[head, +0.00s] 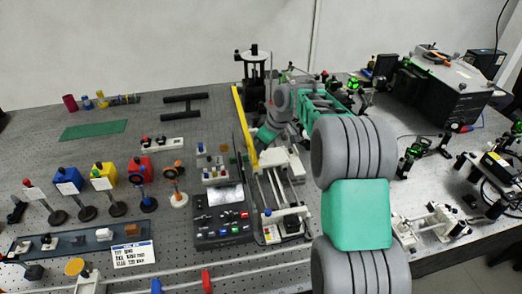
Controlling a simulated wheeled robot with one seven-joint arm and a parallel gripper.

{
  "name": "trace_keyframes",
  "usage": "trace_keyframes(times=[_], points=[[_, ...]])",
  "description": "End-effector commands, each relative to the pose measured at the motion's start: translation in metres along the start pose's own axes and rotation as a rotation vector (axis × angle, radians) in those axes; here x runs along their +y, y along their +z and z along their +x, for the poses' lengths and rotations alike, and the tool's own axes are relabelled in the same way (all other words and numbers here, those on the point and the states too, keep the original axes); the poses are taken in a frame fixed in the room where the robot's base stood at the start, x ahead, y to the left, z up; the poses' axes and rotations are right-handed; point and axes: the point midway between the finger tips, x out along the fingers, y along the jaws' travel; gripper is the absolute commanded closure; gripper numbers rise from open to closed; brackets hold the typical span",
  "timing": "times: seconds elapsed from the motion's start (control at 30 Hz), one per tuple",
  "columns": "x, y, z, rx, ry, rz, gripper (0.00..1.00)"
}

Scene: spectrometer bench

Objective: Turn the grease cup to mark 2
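My arm reaches from the bottom right toward the middle of the bench in the head view. A rail assembly (271,192) with pale end blocks runs toward the front, just below my gripper. A black upright device (255,68) stands behind the yellow bar (244,125).
A black control box (222,228) with coloured buttons sits left of the rails. Several coloured blocks and lens stands fill the left side. A large dark instrument (447,90) stands at the back right.

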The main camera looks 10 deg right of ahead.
Motion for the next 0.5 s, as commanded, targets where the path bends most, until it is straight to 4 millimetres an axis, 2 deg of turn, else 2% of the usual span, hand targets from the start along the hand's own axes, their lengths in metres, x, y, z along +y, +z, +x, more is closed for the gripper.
trace_keyframes(times=[0.1, 0.2, 0.4, 0.5], points=[[0.000, -0.001, 0.016, -0.001, -0.002, 0.000, 0.61], [0.000, 0.000, 0.022, -0.001, 0.000, 0.002, 0.61], [0.001, 0.001, 0.024, 0.000, 0.001, 0.002, 0.61], [0.001, 0.001, 0.023, 0.000, 0.001, 0.003, 0.68]])
